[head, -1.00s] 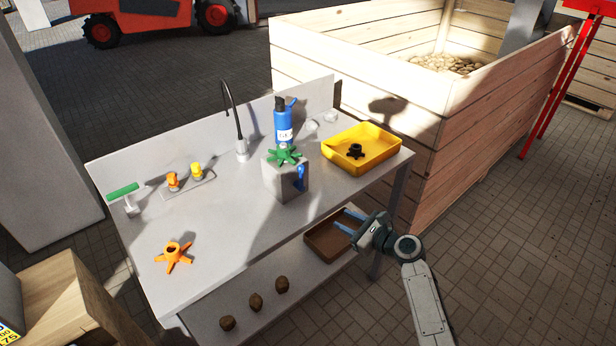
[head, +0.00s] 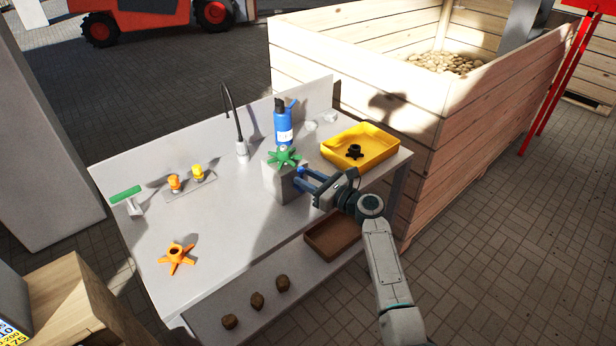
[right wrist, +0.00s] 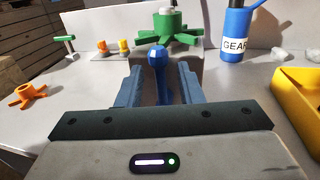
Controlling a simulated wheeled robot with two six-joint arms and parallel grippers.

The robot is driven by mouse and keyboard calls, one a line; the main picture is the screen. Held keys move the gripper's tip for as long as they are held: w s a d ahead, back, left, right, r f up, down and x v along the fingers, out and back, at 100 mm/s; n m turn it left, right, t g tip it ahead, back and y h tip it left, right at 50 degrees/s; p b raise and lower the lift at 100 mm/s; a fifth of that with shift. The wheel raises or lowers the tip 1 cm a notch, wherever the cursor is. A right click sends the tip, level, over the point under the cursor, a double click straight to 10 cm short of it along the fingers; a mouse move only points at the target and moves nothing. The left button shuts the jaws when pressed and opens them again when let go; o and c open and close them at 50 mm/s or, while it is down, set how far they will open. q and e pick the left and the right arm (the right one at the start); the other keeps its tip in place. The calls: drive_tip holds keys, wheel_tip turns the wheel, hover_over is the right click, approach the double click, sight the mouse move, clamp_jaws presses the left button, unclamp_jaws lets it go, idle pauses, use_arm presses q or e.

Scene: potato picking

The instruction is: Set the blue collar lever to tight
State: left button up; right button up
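The blue collar lever (right wrist: 158,62) is on the front face of a grey block (head: 283,187) that stands on the table. In the right wrist view it points up and lies between my two finger pads, with a gap on each side. A green star-shaped wheel (head: 284,158) sits on top of the block; it also shows in the right wrist view (right wrist: 166,32). My right gripper (head: 302,180) is open, its blue fingers reaching to the block around the lever. In the head view the fingers hide most of the lever. My left gripper is not in view.
A yellow tray (head: 385,157) holding a black star-shaped part (head: 354,151) is right of the block. A blue bottle (head: 284,126) and a black tap (head: 231,115) stand behind. An orange star part (head: 176,258) lies at left.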

drive_tip(key=shift+a, duration=0.15)
clamp_jaws()
drive_tip(key=shift+w, duration=0.1)
drive_tip(key=shift+w+d+f+m+t+p, duration=0.2)
drive_tip(key=shift+w+d+m+t, duration=0.15)
drive_tip(key=shift+m, duration=0.85)
drive_tip(key=shift+w+d+f+m+t+p, duration=0.1)
drive_tip(key=shift+w+d+f+m, duration=0.3)
drive_tip(key=shift+m, duration=0.8)
drive_tip(key=shift+w+d+f+m+t+p, duration=0.1)
drive_tip(key=shift+d+m+t, duration=0.3)
drive_tip(key=shift+m, duration=0.8)
drive_tip(key=shift+d, duration=0.15)
unclamp_jaws()
